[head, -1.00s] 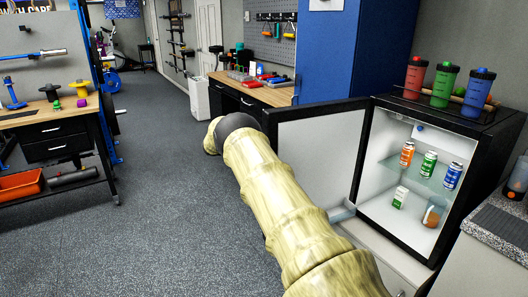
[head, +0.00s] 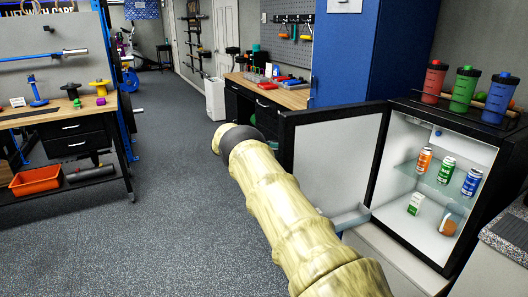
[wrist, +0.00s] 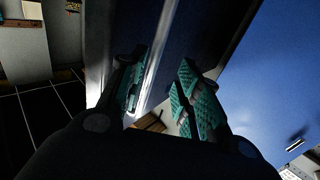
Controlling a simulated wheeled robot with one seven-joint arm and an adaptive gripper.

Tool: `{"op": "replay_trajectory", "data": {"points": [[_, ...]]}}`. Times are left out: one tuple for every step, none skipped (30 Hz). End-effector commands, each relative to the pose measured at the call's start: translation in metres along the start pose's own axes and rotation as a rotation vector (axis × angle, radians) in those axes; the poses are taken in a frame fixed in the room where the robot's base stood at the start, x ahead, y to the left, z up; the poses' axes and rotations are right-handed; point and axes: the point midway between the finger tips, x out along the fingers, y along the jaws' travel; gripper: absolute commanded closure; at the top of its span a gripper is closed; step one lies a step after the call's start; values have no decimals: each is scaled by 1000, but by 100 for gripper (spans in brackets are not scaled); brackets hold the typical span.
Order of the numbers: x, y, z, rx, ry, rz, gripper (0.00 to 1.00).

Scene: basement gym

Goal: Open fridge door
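The small black fridge (head: 452,258) stands at right with its door (head: 335,150) swung wide open to the left. The door's pale inner side faces me, with a shelf bin (head: 350,217) low on it. My arm reaches forward in front of the door's left part, and my gripper is hidden in the head view. In the wrist view my gripper (wrist: 160,95) has its two teal-padded fingers apart. A bright silvery vertical strip (wrist: 160,45) passes close by the left finger; I cannot tell whether they touch. A clear gap shows beside the right finger.
Inside the fridge are cans (head: 447,169) on a glass shelf, with a carton (head: 415,203) and a jar (head: 449,221) below. Several shaker bottles (head: 464,88) stand on top. A blue cabinet (head: 350,55) and a wooden workbench (head: 270,92) are behind. The floor (head: 175,190) at left is clear.

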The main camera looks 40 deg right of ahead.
Motion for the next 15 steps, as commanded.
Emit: {"op": "replay_trajectory", "data": {"points": [[-4,-1,0,4,5,2,66],[-6,-1,0,4,5,2,66],[-10,-1,0,4,5,2,66],[-14,-1,0,5,6,2,66],[-17,0,0,4,5,1,66],[-21,0,0,4,4,-1,66],[-25,0,0,4,4,-3,66],[-27,0,1,3,4,-2,66],[-25,-1,0,3,5,3,66],[-25,-1,0,4,5,6,66],[-25,-1,-1,5,6,8,66],[-26,-1,0,4,6,11,66],[-26,-1,0,4,8,13,66],[-26,-2,0,4,7,14,66],[-27,-2,-1,6,7,15,66]]}}
